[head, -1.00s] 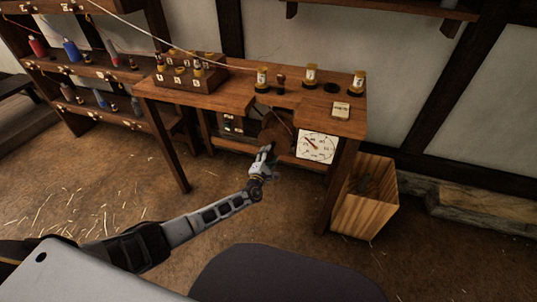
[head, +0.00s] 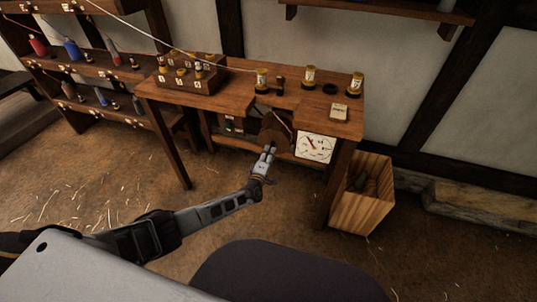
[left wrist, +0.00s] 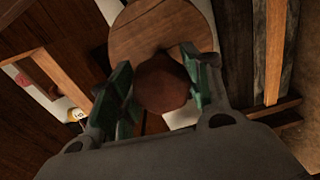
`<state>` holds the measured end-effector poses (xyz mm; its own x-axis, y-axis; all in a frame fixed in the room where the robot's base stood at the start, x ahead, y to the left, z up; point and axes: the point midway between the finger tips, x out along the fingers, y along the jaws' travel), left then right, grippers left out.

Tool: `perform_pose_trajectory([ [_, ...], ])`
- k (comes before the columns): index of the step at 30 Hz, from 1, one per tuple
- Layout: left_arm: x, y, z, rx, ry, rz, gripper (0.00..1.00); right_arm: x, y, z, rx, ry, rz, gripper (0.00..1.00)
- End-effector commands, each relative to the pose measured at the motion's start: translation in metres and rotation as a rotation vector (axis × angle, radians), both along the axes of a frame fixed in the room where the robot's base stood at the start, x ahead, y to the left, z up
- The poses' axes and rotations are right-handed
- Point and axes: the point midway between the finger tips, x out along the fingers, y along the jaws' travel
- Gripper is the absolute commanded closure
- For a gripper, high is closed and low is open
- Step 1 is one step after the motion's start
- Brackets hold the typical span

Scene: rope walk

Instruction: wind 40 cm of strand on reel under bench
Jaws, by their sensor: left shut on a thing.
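The wooden reel (head: 276,128) hangs under the bench (head: 215,99), below a notch in its top; it also shows in the left wrist view as a round disc (left wrist: 160,28). The pale strand (head: 170,45) runs from the upper left down to the bench top, and a short light piece shows by the reel. My left gripper (head: 269,152) is in front of the reel. In the left wrist view its green-padded fingers are shut on a round brown knob (left wrist: 162,82) in front of the disc. A white dial (head: 315,147) with a needle is right of the reel. My right gripper is not seen.
Several yellow-labelled bobbins (head: 310,77) and a small card (head: 339,112) stand on the bench. A wooden bin (head: 359,208) stands at its right. A rack of bobbins (head: 95,70) is at the left. The floor in front is open, with straw scraps.

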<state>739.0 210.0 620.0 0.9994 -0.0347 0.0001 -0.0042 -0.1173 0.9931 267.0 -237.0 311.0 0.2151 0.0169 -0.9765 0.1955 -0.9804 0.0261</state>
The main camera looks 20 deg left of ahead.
Motion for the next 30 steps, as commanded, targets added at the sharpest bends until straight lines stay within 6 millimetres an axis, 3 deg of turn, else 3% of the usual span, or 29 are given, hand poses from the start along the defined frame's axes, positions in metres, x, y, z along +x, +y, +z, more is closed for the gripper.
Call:
perform_pose_trajectory([
  [15,-0.001,0.002,-0.002,0.308,-0.008,0.001,0.75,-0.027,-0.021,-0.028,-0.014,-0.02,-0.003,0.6],
  [30,-0.001,0.002,-0.003,0.357,-0.01,0.001,0.75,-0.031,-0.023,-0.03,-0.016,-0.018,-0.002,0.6],
])
